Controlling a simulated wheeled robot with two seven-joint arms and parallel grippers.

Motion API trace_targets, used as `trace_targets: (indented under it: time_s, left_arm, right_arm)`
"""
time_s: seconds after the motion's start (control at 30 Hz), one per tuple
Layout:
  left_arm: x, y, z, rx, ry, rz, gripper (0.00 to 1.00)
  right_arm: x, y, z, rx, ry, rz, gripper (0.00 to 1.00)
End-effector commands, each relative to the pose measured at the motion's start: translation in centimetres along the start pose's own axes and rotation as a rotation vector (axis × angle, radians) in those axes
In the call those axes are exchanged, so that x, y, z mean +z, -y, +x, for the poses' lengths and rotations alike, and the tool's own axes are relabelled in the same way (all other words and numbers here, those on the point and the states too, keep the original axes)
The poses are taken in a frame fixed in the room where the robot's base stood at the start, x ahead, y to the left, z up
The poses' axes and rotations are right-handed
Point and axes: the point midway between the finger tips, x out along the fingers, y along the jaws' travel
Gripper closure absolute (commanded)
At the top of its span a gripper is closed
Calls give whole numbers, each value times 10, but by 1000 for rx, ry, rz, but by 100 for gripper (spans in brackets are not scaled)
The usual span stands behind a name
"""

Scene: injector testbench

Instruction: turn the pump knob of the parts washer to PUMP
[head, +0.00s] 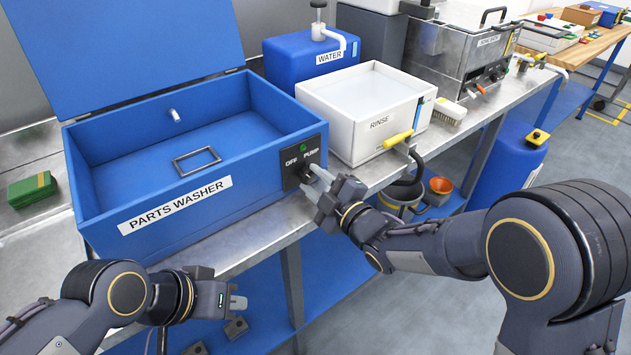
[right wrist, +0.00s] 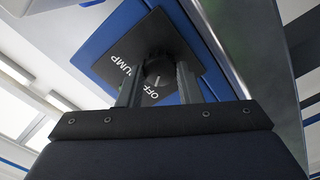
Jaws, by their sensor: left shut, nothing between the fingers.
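The blue parts washer (head: 175,210) stands open on the bench in the head view. Its dark control panel (head: 303,160) at the right front corner bears OFF and PUMP labels and a green light. The black pump knob (right wrist: 158,68) shows in the right wrist view, with a pale mark on the side toward the OFF lettering. My right gripper (head: 316,183) is at the panel; its fingers (right wrist: 160,82) lie on both sides of the knob and appear closed on it. They partly hide it in the head view. My left gripper (head: 238,296) is shut and empty, low before the bench.
A blue WATER container (head: 297,70) is behind. A green box (head: 32,190) lies at left. Open floor is in front.

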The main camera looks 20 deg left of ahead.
Motion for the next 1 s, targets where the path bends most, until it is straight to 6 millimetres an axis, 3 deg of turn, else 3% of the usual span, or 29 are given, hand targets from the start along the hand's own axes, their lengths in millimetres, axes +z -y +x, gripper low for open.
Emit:
trace_targets:
  time_s: [0.03,0.1,0.47,1.0]
  left_arm:
    - [0,0,0,0,0,0,100]
    - [0,0,0,0,0,0,100]
    - [4,4,8,0,0,0,100]
    - [24,22,48,0,0,0,100]
  right_arm:
    - [0,0,0,0,0,0,81]
    - [0,0,0,0,0,0,90]
    - [2,1,0,2,1,60,91]
    - [3,2,0,4,-1,501,91]
